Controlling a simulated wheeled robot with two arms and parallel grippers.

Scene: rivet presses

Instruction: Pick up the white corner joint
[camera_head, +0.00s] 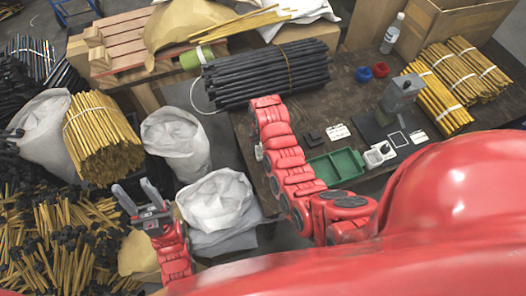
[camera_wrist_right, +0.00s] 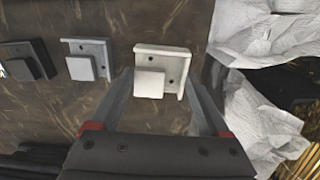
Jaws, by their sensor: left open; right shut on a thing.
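The white corner joint (camera_wrist_right: 163,69) is a small pale piece with a raised block and screw holes, in the right wrist view. My right gripper (camera_wrist_right: 162,82) has one finger at each side of it and is shut on it. It appears at the dark tabletop; whether it is lifted clear, I cannot tell. A grey corner joint (camera_wrist_right: 88,60) and a black corner joint (camera_wrist_right: 28,62) lie to its left, apart from it. My left gripper (camera_head: 146,194) is open and empty, beside the white sacks.
The dark table (camera_head: 236,130) carries a black rod bundle (camera_head: 265,75), a green tray (camera_head: 336,167), blue and red cups (camera_head: 372,72) and yellow rod bundles (camera_head: 440,95). White sacks (camera_head: 176,140) stand on the floor off its left edge.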

